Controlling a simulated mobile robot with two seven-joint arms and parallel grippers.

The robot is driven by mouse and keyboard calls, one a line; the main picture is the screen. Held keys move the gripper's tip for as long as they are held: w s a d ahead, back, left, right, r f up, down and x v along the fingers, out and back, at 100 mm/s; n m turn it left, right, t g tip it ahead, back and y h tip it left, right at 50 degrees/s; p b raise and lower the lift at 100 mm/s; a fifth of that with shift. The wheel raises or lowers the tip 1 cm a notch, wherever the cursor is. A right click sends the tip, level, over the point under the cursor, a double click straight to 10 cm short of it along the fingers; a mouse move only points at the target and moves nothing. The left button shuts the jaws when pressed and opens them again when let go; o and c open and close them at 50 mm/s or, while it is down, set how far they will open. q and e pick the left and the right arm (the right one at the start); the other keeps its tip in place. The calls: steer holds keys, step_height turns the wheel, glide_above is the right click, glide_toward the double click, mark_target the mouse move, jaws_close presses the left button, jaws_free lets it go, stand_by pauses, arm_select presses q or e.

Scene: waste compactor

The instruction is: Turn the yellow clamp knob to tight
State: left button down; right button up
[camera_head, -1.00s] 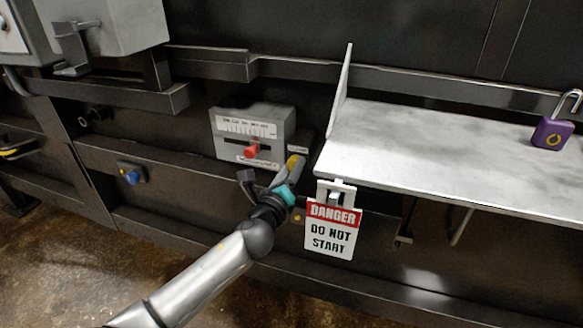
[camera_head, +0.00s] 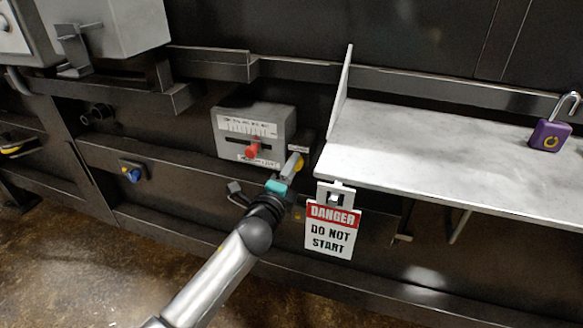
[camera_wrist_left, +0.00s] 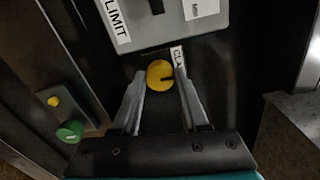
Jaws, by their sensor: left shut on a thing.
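The yellow clamp knob (camera_wrist_left: 160,75) is a round disc with a dark notch at its right side in the left wrist view. It sits below the grey box, beside a partly hidden white label (camera_wrist_left: 178,58). In the head view only a small yellow part of the knob (camera_head: 299,160) shows. My left gripper (camera_wrist_left: 160,84) is shut on the knob, one finger at each side of it. In the head view the left gripper (camera_head: 292,168) reaches up to the knob from below. My right gripper is in neither view.
The grey box (camera_head: 228,128) with a red slider handle (camera_head: 252,150) is just above left. A metal shelf (camera_head: 430,145) with a purple padlock (camera_head: 550,134) juts out at right. A danger tag (camera_head: 331,230) hangs close to my wrist. A blue knob (camera_head: 133,175) is at left.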

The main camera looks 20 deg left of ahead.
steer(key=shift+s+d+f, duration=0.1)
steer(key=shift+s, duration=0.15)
arm_select(q)
steer(key=shift+c, duration=2.1)
jaws_free()
steer(key=shift+s, duration=0.15)
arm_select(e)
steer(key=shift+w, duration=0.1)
arm_select(q)
steer(key=s+p, duration=0.2)
steer(key=s, duration=1.3)
steer(key=shift+a+r, duration=0.2)
steer(key=shift+a, duration=0.05)
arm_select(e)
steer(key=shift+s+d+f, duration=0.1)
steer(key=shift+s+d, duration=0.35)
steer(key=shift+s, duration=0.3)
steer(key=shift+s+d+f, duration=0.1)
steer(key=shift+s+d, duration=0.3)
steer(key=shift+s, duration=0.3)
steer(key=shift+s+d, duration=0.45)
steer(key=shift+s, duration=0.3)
arm_select(q)
steer(key=shift+f, duration=0.1)
